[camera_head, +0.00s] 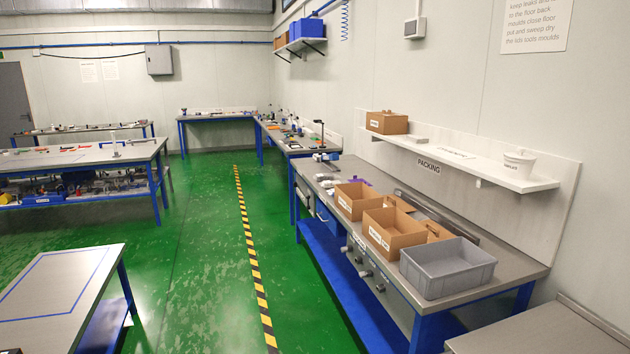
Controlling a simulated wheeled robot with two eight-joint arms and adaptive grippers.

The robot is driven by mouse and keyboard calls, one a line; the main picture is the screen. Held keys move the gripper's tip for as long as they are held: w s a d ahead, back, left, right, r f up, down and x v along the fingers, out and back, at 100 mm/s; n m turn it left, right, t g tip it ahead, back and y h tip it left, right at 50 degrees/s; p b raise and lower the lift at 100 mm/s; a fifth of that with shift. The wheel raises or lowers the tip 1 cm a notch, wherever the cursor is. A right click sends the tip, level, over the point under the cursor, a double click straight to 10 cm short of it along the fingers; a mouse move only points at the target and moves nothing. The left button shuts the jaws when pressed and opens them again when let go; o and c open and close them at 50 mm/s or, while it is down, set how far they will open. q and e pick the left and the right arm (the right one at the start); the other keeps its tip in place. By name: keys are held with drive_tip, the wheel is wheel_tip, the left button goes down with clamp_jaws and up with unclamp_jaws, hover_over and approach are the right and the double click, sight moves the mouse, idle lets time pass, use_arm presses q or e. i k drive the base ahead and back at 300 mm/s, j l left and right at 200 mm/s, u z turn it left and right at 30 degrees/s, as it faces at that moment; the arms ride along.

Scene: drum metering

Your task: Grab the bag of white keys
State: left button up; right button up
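I cannot make out a bag of white keys in the head view. Small white items (326,157) lie on the far part of the packing bench, too small to tell what they are. Two open cardboard boxes stand on that bench, a nearer one (388,240) and a farther one (352,207). An open grey crate (433,284) stands at its near end. The insides of the boxes are mostly hidden. Neither of my grippers is clearly in view.
The packing bench (500,245) runs along the right wall under a white shelf (470,165) with a cardboard box (387,122) and a white tub (518,163). A table (50,290) stands at the left. The green floor (205,260) between is clear.

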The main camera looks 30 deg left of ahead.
sight(328, 184)
drive_tip(key=i+j+u, duration=0.15)
drive_tip(key=i+j, duration=0.5)
drive_tip(key=i+j+u, duration=0.15)
drive_tip(key=i+j, duration=0.55)
drive_tip(key=i+j+u, duration=0.15)
drive_tip(key=i+j, duration=0.5)
drive_tip(key=i, duration=0.1)
